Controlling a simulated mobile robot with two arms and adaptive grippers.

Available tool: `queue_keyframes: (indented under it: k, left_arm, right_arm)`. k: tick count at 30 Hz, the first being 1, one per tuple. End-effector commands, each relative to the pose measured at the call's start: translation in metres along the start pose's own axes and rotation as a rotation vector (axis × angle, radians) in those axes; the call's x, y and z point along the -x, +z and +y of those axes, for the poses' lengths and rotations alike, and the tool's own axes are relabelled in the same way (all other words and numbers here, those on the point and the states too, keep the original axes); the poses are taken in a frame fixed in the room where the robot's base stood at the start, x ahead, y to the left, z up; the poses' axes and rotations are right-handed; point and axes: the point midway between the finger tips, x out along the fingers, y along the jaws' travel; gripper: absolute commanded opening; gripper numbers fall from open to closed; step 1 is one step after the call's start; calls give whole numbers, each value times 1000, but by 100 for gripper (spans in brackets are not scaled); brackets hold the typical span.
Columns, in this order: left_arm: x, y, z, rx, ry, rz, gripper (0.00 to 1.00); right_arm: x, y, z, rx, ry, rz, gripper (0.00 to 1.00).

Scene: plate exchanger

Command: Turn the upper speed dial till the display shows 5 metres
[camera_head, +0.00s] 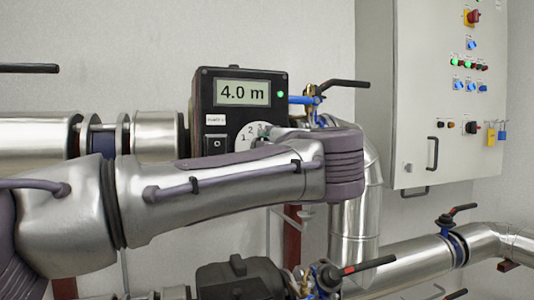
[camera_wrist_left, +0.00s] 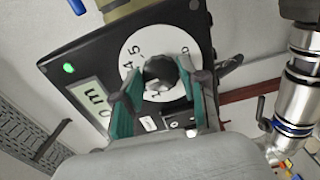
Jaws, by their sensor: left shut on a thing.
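The upper pump's black control box (camera_head: 200,105) has a display (camera_head: 242,92) that reads 4.0 m. Its white numbered speed dial (camera_head: 247,135) is partly hidden behind my left arm in the head view. In the left wrist view the white dial face (camera_wrist_left: 135,42) shows a 4 and a 5, with a dark round knob (camera_wrist_left: 160,73) at its middle. My left gripper (camera_wrist_left: 162,68) has its two green-padded fingers on either side of the knob and is shut on it. The display (camera_wrist_left: 92,100) shows sideways there. My right gripper is not in view.
Silver pipes (camera_head: 155,130) run left and below. A grey cabinet (camera_head: 415,100) with buttons hangs at the right. A second black pump (camera_head: 240,280) sits below my arm.

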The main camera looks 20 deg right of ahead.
Motion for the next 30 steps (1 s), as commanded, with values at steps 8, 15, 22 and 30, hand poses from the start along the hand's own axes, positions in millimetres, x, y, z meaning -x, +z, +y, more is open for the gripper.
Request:
queue_keyframes:
  k: [8,15,22,30]
  left_arm:
    - [0,0,-1,-88,0,-1,7]
    - [0,1,-1,-107,0,-1,7]
    - [0,1,-1,-106,0,-1,7]
    - [0,0,-1,-105,0,-1,67]
  right_arm:
    - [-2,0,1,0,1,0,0]
    - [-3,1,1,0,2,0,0]
    - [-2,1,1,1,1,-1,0]
    - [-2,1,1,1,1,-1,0]
